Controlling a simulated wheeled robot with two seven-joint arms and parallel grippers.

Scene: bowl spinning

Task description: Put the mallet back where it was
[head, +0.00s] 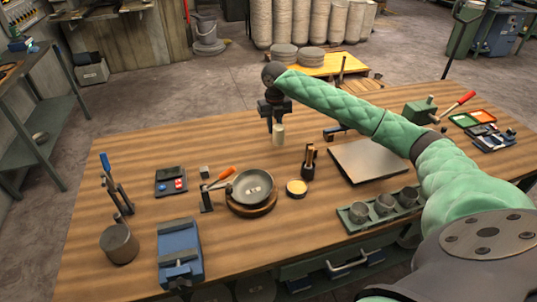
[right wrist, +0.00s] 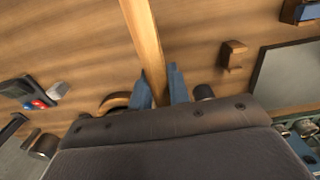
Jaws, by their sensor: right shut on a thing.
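My right gripper (head: 272,118) points down over the far middle of the table and is shut on the mallet. In the right wrist view, its blue fingers (right wrist: 160,88) close on the mallet's pale wooden handle (right wrist: 143,35), which runs toward the top edge. The mallet's head cannot be made out there. In the head view, a short pale piece (head: 278,134) shows just below the fingers; I cannot tell whether it touches the table. A metal bowl (head: 252,187) sits on a round wooden base nearer me. My left gripper is not in view.
A tool holder (head: 310,163) and a dark tray (head: 171,181) stand nearer me. The table's far left is clear.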

